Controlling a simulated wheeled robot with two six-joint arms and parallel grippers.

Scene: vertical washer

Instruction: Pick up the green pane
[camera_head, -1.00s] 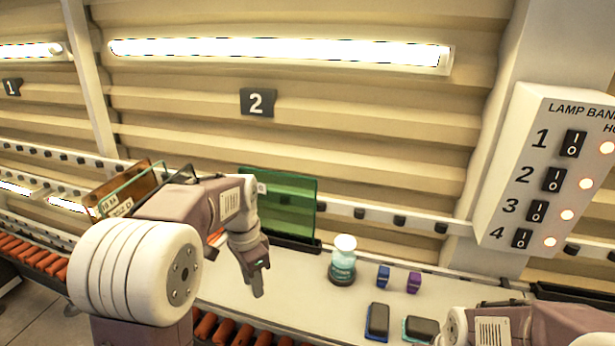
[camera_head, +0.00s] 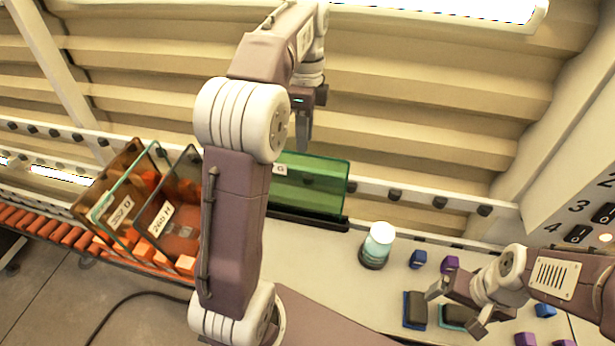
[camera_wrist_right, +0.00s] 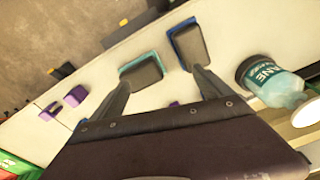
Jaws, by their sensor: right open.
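The green pane (camera_head: 318,190) stands upright in a black slotted base (camera_head: 325,222) at the back of the pale bench. My left arm covers its left part, and a piece of a white label shows there. My left gripper (camera_head: 304,140) points down just above the pane's top edge in the head view; its fingers overlap in this view, so their opening is unclear. I see no contact with the pane. My right gripper (camera_head: 454,312) is open and empty over the bench's right part, away from the pane. Its spread fingers also show in the right wrist view (camera_wrist_right: 158,95).
A bottle (camera_head: 377,245) with a pale top stands right of the pane. Dark pads (camera_head: 415,309) and small blue and purple blocks (camera_head: 418,259) lie near my right gripper. Several other panes (camera_head: 172,215) stand in an orange rack at the left. The ribbed wall is behind.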

